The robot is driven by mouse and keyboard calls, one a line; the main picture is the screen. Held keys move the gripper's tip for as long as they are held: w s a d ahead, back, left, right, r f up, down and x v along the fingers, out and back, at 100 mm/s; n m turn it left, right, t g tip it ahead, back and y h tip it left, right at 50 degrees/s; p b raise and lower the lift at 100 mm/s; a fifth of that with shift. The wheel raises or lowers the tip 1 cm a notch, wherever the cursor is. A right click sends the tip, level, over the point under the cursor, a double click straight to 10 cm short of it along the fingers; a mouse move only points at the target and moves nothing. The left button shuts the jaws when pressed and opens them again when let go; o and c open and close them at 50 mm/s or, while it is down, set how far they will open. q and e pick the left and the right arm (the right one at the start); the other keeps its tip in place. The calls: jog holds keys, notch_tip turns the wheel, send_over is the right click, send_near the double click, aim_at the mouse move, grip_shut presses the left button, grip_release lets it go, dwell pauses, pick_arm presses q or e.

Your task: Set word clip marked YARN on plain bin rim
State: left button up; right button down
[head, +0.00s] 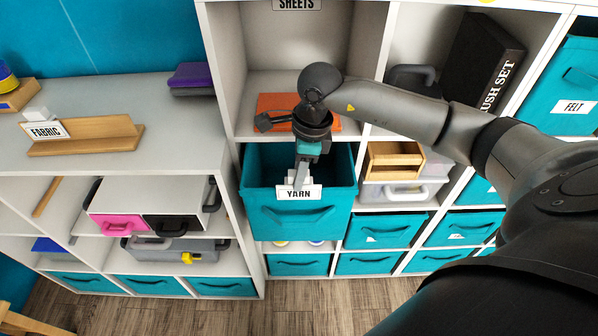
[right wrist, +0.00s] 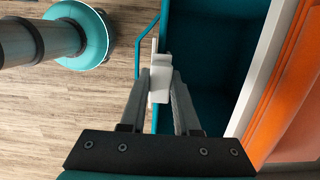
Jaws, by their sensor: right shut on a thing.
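The white word clip marked YARN (head: 299,193) is at the front rim of a plain teal bin (head: 302,220), which sits pulled out in the middle shelf unit. Its label faces outward and reads upright. My right gripper (head: 301,178) is above the rim, shut on the clip. In the right wrist view the clip (right wrist: 158,78) is between the two fingertips (right wrist: 160,85), in line with the bin's front wall, with the bin's dark inside (right wrist: 205,55) to the right. I cannot tell whether the clip is fully seated on the rim. My left gripper is not in view.
A wooden holder (head: 85,140) with a FABRIC clip (head: 45,130) stands on the left shelf top. An orange item (head: 272,103) lies in the cubby above the bin. A bin marked FELT (head: 572,90) is at the far right. Floor in front is clear.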

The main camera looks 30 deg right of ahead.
jog(key=shift+f+b, duration=0.6)
jog(key=shift+f, duration=0.2)
jog(key=c, duration=0.6)
grip_release()
jog(key=shift+o, duration=0.2)
jog(key=shift+s+d+r+p, duration=0.15)
jog(key=shift+r+p, duration=0.65)
jog(key=shift+r, duration=0.4)
jog(key=shift+d+r+p, duration=0.15)
jog(key=shift+r+p, duration=0.7)
jog(key=shift+r, duration=0.3)
jog(key=shift+s+d+r+p, duration=0.15)
jog(key=shift+r+p, duration=0.65)
jog(key=shift+r, duration=0.4)
